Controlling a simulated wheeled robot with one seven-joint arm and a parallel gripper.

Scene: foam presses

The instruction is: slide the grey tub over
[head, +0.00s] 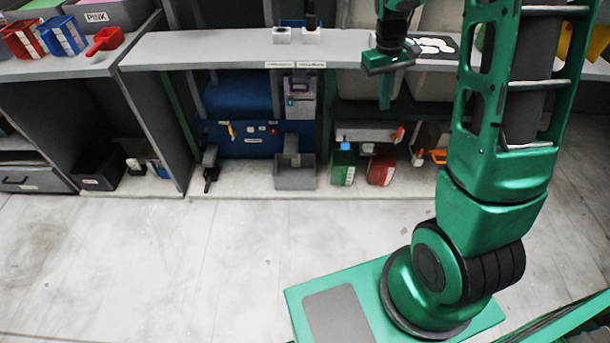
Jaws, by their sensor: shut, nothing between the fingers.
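The grey tub (295,179) is a small open-topped box on the pale ledge under the counter, in front of the blue machine. A grey block-like part stands at its back edge, and I cannot tell if it is inside the tub. My gripper (385,104) is at the upper middle right, fingers pointing down, in front of the counter edge. It is shut and empty. It appears higher than the tub and to its right, clearly apart from it.
A green box (342,168) and a red box (381,170) stand right of the tub. A dark clamp-like tool (210,167) is to its left. The grey counter (215,52) overhangs the ledge. The pale floor (170,265) in front is clear.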

